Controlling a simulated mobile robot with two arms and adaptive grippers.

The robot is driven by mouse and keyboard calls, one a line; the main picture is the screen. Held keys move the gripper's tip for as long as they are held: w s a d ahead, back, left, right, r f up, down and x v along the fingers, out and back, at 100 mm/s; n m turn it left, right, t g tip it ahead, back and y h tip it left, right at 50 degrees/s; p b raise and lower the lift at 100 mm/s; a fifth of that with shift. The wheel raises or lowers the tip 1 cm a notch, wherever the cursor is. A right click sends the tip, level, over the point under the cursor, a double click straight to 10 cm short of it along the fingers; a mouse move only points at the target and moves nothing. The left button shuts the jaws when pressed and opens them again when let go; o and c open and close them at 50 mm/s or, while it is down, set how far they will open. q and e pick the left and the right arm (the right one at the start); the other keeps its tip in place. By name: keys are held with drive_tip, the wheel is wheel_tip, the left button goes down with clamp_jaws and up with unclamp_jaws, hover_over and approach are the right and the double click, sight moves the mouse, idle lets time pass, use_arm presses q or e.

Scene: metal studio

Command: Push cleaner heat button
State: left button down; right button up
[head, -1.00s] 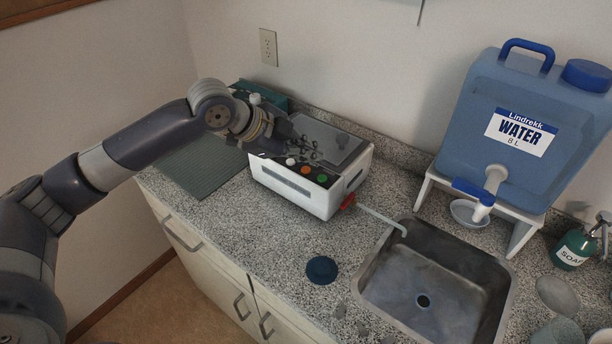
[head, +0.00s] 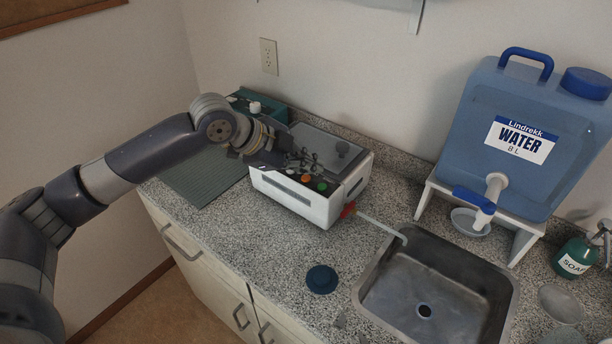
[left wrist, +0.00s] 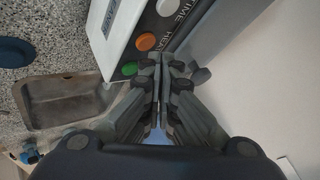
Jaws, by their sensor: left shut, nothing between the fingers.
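The cleaner is a white box (head: 296,200) with a grey lid (head: 332,150), on the counter in the head view. Its front panel carries a white, an orange and a green button. In the left wrist view the orange button (left wrist: 146,41) sits beside lettering that reads "HEA", partly covered by my fingers. The white button (left wrist: 167,7) is beside "TIME", and the green button (left wrist: 129,68) is lower left. My left gripper (head: 307,163) is shut and empty, its fingertips over the panel, close to the orange button. I cannot tell whether they touch it. My right gripper is not in view.
A red valve (head: 348,209) and tube lead from the cleaner to the sink (head: 440,285). A blue water container (head: 525,140) on a white stand and a soap bottle (head: 573,258) are at right. A dark blue disc (head: 322,279) lies on the counter. A green mat (head: 205,178) is left.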

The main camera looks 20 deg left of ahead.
sight(307, 180)
use_arm(q)
drive_tip(key=shift+f, duration=0.25)
idle(0.4)
drive_tip(key=shift+f, duration=0.2)
drive_tip(key=shift+f, duration=0.15)
idle(0.5)
drive_tip(key=shift+p, duration=0.35)
drive_tip(key=shift+r+p, duration=0.65)
drive_tip(key=shift+p, duration=0.15)
wheel_tip(307, 180, up, 6)
drive_tip(key=p, duration=0.7)
